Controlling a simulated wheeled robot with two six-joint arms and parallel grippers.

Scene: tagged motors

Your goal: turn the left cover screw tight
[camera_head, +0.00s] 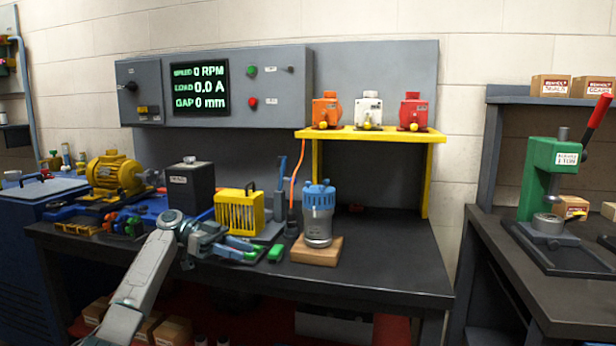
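No left cover screw can be made out at this size. A yellow motor (116,174) sits on a blue base at the left of the dark workbench (385,262). A blue-topped grey pump or motor (318,213) stands upright on a wooden block (316,251) at the middle right of the bench. My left gripper (262,253) is low over the front of the bench, left of the wooden block. Its two green-tipped fingers look apart, with nothing clear between them. My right gripper is out of view.
A dark box (191,186) and a yellow slatted unit (239,211) stand behind my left gripper. A yellow shelf (370,134) carries orange, white and red units. A display panel (213,86) reads 0 RPM. The bench right of the block is clear. A green press (548,180) stands far right.

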